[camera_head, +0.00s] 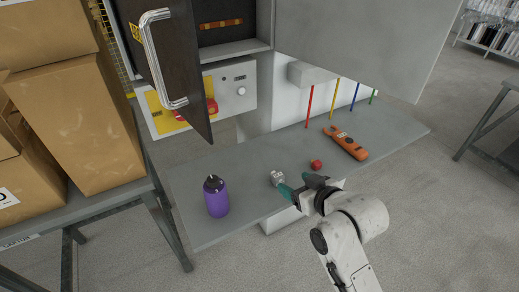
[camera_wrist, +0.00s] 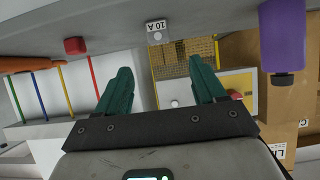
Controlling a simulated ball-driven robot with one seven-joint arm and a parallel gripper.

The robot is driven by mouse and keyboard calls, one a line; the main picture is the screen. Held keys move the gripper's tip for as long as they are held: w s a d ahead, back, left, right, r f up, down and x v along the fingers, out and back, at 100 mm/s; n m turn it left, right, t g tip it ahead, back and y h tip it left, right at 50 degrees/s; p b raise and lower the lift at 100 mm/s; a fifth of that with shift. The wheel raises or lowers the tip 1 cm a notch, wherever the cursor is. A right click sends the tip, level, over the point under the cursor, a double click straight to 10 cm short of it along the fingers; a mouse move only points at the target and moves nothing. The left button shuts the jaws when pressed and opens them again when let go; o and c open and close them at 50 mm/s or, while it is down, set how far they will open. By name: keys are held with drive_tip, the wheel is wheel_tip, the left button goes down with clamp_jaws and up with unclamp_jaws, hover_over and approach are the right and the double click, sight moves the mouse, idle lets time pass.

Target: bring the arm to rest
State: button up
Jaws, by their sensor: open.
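My gripper (camera_head: 299,184) has green fingers and hangs over the front part of the grey bench (camera_head: 240,166). In the wrist view the two fingers (camera_wrist: 160,80) stand wide apart with nothing between them. A small silver-grey piece (camera_head: 277,178) lies on the bench just left of the fingers in the head view; in the wrist view it is marked "10 A" (camera_wrist: 157,32). A small red object (camera_head: 316,165) sits behind and right of the gripper. My gripper appears apart from both.
A purple bottle (camera_head: 216,197) stands at the bench's left, and an orange tester (camera_head: 346,143) lies at its right. Behind are an open dark cabinet door (camera_head: 176,60), a panel with a red switch (camera_head: 205,105) and coloured rods. Cardboard boxes (camera_head: 80,120) stack at left.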

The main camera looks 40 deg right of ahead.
drive_tip(key=s+a+f+n+g+y, duration=0.2)
drive_tip(key=s+a+f+g, duration=0.8)
drive_tip(key=s, duration=0.7)
wheel_tip(320, 180, down, 4)
drive_tip(key=shift+a+n+g+y, duration=0.4)
drive_tip(key=shift+a+y, duration=0.2)
drive_tip(key=shift+a, duration=0.5)
